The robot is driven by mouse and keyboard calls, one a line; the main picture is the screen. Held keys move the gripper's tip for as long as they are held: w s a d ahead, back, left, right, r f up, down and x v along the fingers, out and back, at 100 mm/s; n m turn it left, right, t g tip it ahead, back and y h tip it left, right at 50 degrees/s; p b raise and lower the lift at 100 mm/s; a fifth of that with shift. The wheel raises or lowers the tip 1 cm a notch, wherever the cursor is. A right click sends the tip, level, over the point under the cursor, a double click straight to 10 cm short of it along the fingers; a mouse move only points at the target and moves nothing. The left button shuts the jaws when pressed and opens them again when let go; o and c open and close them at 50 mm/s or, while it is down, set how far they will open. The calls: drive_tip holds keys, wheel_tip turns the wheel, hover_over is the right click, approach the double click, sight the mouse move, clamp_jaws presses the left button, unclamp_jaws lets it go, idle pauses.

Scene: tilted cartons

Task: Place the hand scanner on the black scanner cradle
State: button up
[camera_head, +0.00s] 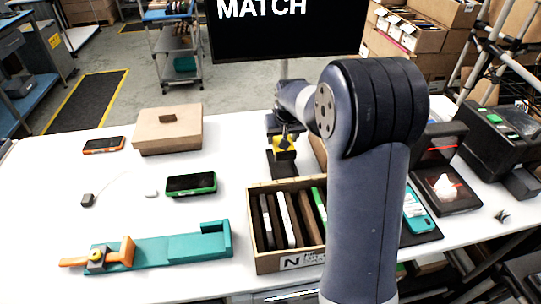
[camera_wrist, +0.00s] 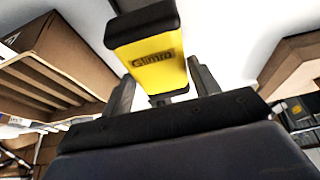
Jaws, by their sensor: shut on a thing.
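The hand scanner, yellow with black ends, shows below my wrist in the head view (camera_head: 285,148) and large in the wrist view (camera_wrist: 155,58). My gripper (camera_head: 283,130) is shut on it, with one dark finger on each side in the wrist view. The scanner is over the back middle of the white table, behind the wooden crate. A flat black piece (camera_head: 284,168) lies just below it; I cannot tell whether this is the scanner cradle or the monitor's foot, nor whether the scanner touches it.
A wooden crate (camera_head: 283,264) with upright slabs stands in front. A teal fixture (camera_head: 180,249), a green-edged phone (camera_head: 190,184), an orange phone (camera_head: 104,145) and a cardboard box (camera_head: 168,135) are to the left. A black device with a red light (camera_head: 446,192) stands right. The monitor (camera_head: 290,30) rises behind.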

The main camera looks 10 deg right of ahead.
wheel_tip(320, 180, down, 3)
drive_tip(key=shift+d+r, duration=0.1)
drive_tip(key=shift+d, duration=0.05)
drive_tip(key=shift+f+p, duration=0.3)
drive_tip(key=shift+f, duration=1.9)
drive_tip(key=shift+f, duration=0.2)
drive_tip(key=o, duration=0.9)
drive_tip(key=shift+r, duration=0.1)
drive_tip(key=shift+s+r, duration=0.1)
drive_tip(key=shift+r, duration=0.25)
drive_tip(key=v, duration=1.1)
drive_tip(key=shift+s+r+b, duration=0.2)
drive_tip(key=shift+r+b, duration=0.05)
drive_tip(key=shift+b, duration=0.15)
